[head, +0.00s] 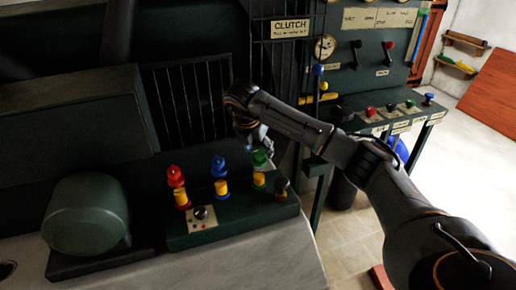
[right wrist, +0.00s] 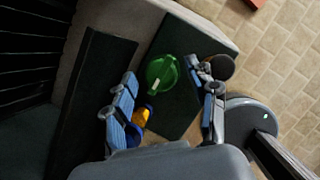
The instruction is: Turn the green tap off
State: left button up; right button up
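The green tap (head: 260,159) is the right one of three coloured taps on a dark green box, on a yellow body. In the right wrist view the round green tap (right wrist: 161,73) lies between my two fingers, with a gap on either side. My right gripper (head: 262,142) points down just above the green tap; it is open and empty, as the right wrist view (right wrist: 163,76) shows. The head view does not show clearly whether it touches the tap. My left gripper is not in view.
The blue tap (head: 219,165) and red tap (head: 175,176) stand left of the green one. A dark knob (head: 281,186) is close on its right. A black grille (head: 188,100) rises behind. A control panel (head: 385,115) stands at the right, with open floor beyond.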

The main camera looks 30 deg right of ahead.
jog(key=v, duration=1.2)
dwell(0.5)
